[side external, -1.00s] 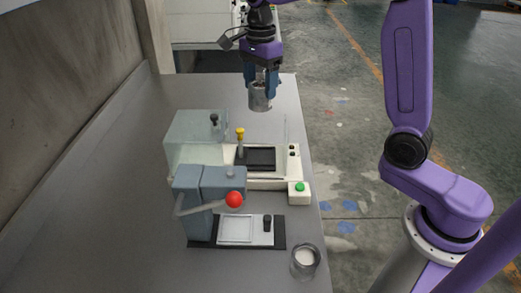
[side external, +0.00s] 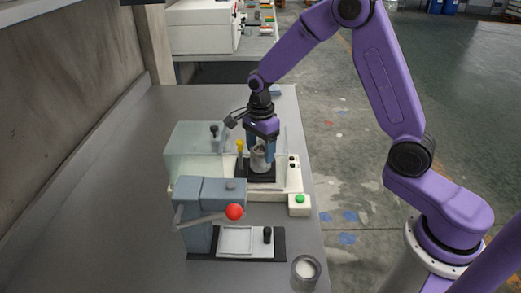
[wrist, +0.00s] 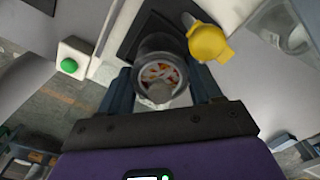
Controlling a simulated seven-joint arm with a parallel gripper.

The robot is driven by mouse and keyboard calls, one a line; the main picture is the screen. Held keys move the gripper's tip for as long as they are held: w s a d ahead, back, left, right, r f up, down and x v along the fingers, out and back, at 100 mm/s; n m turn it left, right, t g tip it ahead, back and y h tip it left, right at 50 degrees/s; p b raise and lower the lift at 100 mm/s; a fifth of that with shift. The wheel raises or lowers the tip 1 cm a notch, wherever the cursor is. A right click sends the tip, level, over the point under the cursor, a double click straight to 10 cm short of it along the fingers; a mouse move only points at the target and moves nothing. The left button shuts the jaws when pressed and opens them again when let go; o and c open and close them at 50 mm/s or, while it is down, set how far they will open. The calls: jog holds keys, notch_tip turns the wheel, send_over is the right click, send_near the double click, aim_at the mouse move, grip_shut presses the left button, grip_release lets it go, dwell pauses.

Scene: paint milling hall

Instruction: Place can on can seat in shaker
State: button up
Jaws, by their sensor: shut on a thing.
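My gripper (side external: 260,153) is shut on a metal can (side external: 259,161). In the side external view the can is upright at the dark square can seat (side external: 262,178) of the white shaker (side external: 220,197). I cannot tell whether the can touches the seat. In the wrist view the can (wrist: 161,76) sits between the two blue fingers, its open top showing whitish contents with coloured bits. The dark seat (wrist: 123,38) shows beside it. A yellow-topped clamp knob (wrist: 208,42) is close to the can's right in that view.
A clear cover (side external: 192,140) stands at the shaker's left. A green button box (side external: 299,205) is at its right front. A grey press with a red-ball lever (side external: 234,212) stands in front. Another can (side external: 305,271) is near the front table edge. The left table is free.

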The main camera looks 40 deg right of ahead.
jog(key=shift+f, duration=0.35)
jog(key=o, duration=0.9)
jog(key=shift+f, duration=0.15)
